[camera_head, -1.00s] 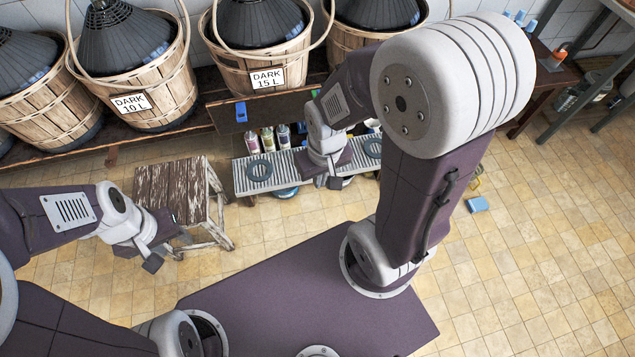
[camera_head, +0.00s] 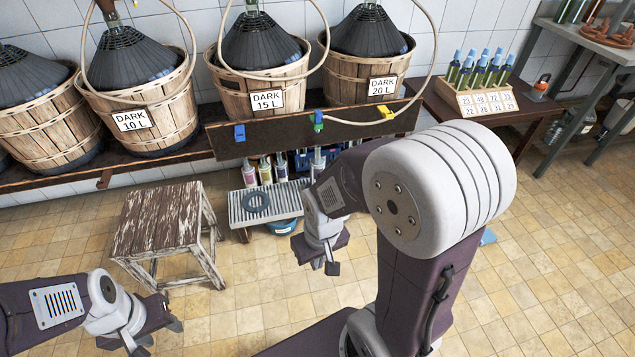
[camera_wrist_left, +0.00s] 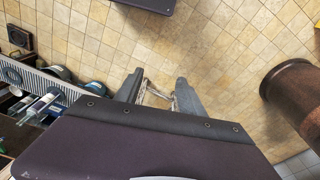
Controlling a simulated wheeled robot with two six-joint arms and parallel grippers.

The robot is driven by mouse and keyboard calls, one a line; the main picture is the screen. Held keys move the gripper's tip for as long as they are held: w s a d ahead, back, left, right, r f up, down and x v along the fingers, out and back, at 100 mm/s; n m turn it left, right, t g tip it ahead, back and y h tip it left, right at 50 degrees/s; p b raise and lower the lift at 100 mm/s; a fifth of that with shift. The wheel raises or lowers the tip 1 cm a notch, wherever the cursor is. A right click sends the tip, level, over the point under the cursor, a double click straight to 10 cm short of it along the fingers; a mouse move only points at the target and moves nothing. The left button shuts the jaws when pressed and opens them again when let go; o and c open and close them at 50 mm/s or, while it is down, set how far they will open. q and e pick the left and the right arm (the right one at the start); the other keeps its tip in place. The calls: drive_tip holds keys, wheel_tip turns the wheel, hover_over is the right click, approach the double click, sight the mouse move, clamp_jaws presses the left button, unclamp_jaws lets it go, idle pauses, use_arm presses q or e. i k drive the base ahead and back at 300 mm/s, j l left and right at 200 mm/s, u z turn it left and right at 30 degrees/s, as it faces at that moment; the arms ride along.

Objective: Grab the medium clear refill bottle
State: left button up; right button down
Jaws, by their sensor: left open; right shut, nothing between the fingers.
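Several small bottles stand in a row under the long bench, behind the grey slatted grate (camera_head: 284,201). They include a pink-labelled bottle (camera_head: 249,174), a yellowish one (camera_head: 265,170) and a paler one (camera_head: 318,160). They are too small to tell which is the medium clear refill bottle, and my right arm hides part of the row. Clear bottles (camera_wrist_left: 40,106) also show at the left wrist view's left edge. My left gripper (camera_head: 150,338) is open and empty over the floor, in front of the stool; its fingers (camera_wrist_left: 160,93) are apart. My right gripper (camera_head: 328,258) is shut and empty, in front of the grate.
A worn wooden stool (camera_head: 160,217) stands left of the grate. Baskets with dark demijohns, such as the 15 L basket (camera_head: 245,92), line the bench (camera_head: 200,150). A crate of green bottles (camera_head: 484,101) stands on the right table. The tiled floor (camera_head: 560,250) at right is clear.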

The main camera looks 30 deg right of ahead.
sight(316, 164)
drive_tip(key=i+l+z, duration=0.5)
drive_tip(key=l, duration=0.25)
drive_tip(key=i+l+z, duration=0.5)
drive_tip(key=i+l, duration=0.05)
drive_tip(key=i, duration=0.1)
